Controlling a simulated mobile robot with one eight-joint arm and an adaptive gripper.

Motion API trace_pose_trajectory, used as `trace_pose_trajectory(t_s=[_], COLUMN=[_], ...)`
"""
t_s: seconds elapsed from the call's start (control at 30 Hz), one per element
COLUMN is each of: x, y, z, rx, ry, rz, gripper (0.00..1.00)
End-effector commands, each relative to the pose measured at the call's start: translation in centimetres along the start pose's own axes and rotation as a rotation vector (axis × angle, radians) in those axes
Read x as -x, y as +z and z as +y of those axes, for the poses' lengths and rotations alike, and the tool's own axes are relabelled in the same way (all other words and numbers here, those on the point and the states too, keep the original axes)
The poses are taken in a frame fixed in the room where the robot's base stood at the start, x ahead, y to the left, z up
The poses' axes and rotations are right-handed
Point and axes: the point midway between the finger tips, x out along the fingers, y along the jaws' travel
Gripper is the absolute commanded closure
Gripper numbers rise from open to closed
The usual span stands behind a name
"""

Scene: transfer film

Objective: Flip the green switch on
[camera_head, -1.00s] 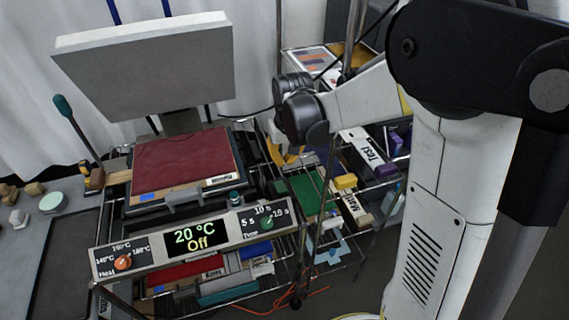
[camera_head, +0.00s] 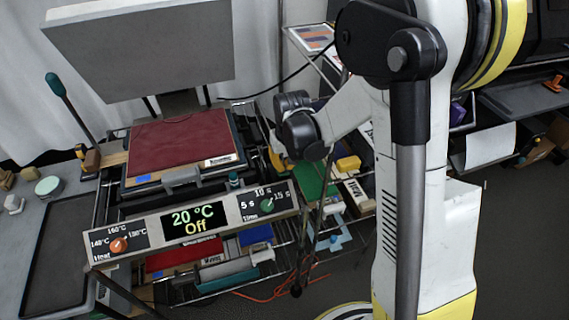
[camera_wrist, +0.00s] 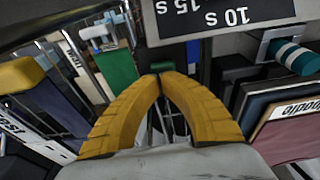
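A small teal-green switch (camera_head: 235,180) sticks up at the front right of the red-topped press. It appears as a teal, white-banded cylinder in the wrist view (camera_wrist: 297,57), at the upper right. A separate green round knob (camera_head: 267,205) sits on the time dial of the control panel. The panel display (camera_head: 195,220) reads 20 °C and Off.
The control panel's dial face (camera_wrist: 215,18) is close above the fingertips in the wrist view. A wire rack with coloured boxes, including a green one (camera_wrist: 115,65), lies below and beside the gripper. A teal-topped lever (camera_head: 55,85) stands at the press's left.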

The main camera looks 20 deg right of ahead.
Motion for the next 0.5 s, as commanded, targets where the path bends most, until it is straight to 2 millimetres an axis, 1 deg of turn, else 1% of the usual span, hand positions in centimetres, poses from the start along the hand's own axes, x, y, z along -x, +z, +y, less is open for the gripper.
trace_pose_trajectory(t_s=[0.13, 0.27, 0.3, 0.37, 0.5], x=[-0.6, -1.5, -1.3, -1.0, -0.9], y=[0.3, 1.1, 1.0, 0.8, 0.7], z=[0.0, 0.0, 0.0, 0.0, 0.0], rx=[0.000, 0.000, 0.000, 0.000, 0.000], ry=[0.000, 0.000, 0.000, 0.000, 0.000], rz=[0.035, 0.164, 0.193, 0.186, 0.185], gripper=[1.00, 1.00, 1.00, 1.00, 1.00])
